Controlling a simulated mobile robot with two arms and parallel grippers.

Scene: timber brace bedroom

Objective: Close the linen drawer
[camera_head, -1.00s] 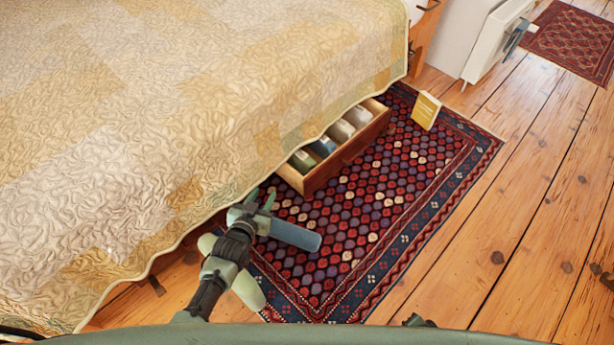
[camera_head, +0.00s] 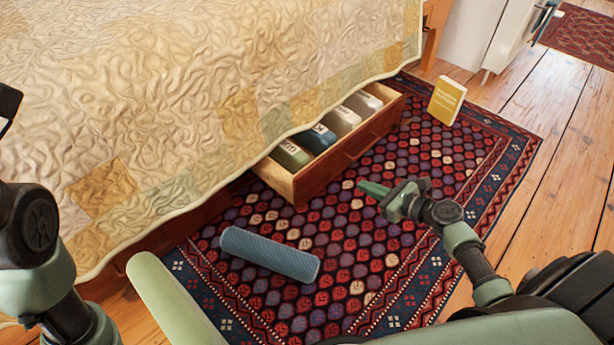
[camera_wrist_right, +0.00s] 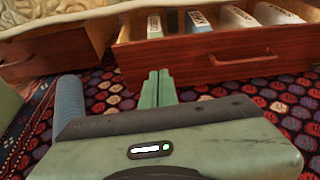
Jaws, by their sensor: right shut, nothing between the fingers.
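The linen drawer (camera_head: 345,158) is a wooden drawer standing open under the quilt-covered bed. Several rolled or folded linens (camera_head: 319,138) with labels lie inside it. Its front with a handle also shows in the right wrist view (camera_wrist_right: 190,62). My right gripper (camera_head: 364,187) is shut and empty, just in front of the drawer front, above the rug. In the right wrist view its fingers (camera_wrist_right: 158,82) point at the drawer front, left of the handle (camera_wrist_right: 243,57); I cannot tell whether they touch it. My left arm shows at the left edge, but its gripper is out of view.
A blue cylinder (camera_head: 270,255) lies on the patterned rug (camera_head: 375,265) left of my right gripper. A yellow and white book or card (camera_head: 446,101) stands on the rug beyond the drawer's right end. The quilt (camera_head: 200,110) overhangs the drawer. Bare floorboards lie to the right.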

